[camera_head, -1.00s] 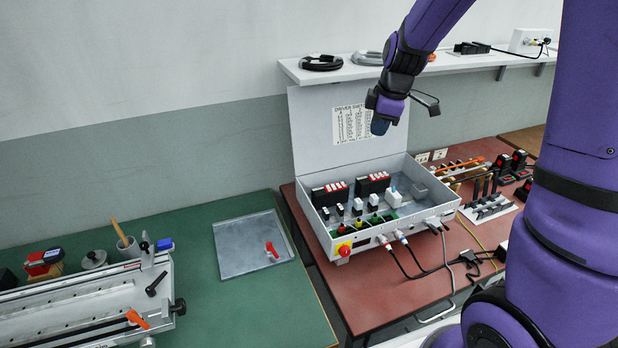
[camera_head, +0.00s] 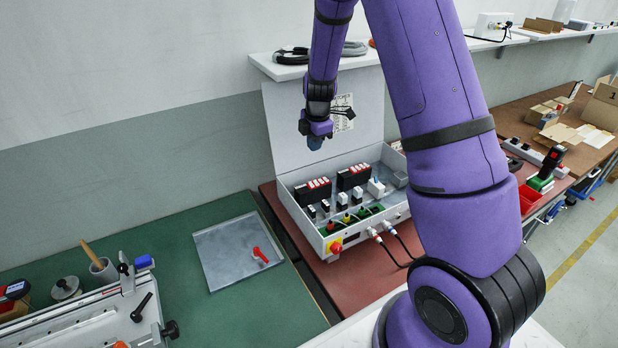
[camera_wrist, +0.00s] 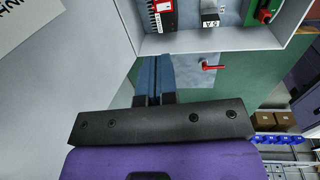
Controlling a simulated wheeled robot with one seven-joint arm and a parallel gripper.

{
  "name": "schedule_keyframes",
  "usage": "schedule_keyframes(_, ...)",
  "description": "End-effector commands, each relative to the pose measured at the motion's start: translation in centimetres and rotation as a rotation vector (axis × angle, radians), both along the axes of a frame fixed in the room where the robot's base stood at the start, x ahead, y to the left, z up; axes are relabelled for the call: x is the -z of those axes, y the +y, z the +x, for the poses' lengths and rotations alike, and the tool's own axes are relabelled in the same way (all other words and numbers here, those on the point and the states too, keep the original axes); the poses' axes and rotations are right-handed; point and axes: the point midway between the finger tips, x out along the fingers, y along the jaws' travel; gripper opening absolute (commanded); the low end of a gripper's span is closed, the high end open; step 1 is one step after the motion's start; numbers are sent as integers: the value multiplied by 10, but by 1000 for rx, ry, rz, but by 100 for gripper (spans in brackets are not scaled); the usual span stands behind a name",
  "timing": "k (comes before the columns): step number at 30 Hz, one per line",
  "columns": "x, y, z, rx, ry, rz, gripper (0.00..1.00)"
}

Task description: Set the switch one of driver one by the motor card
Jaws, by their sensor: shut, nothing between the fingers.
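The open grey control box (camera_head: 337,229) holds two black driver units with red-and-white switch strips, a left one (camera_head: 312,190) and a right one (camera_head: 353,176). Single switches are too small to read. A printed sheet (camera_head: 343,122) is on the raised lid, partly hidden by my wrist; its edge shows in the wrist view (camera_wrist: 18,18). I cannot tell whether it is the motor card. My gripper (camera_head: 315,145) is shut and empty, pointing down in front of the lid, above the box. In the wrist view its blue fingers (camera_wrist: 156,60) are together, below a driver unit (camera_wrist: 161,16).
A metal plate (camera_head: 225,255) with a red lever (camera_head: 261,256) lies on the green table. A shelf (camera_head: 262,68) with coiled cables runs behind the lid. Cables come from the box's front. My arm covers the right of the red table.

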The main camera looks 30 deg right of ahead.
Motion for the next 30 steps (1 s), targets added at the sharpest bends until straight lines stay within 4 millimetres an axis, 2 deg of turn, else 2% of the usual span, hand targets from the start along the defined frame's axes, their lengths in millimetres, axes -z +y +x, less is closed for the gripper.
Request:
schedule_keyframes(5, 3, 0, 0, 0, 1, 0, 0)
schedule_keyframes(8, 13, 0, 1, 1, 2, 0, 0)
schedule_keyframes(24, 107, 0, 12, 3, 2, 0, 0)
schedule_keyframes(30, 130, 0, 16, 1, 0, 0, 0)
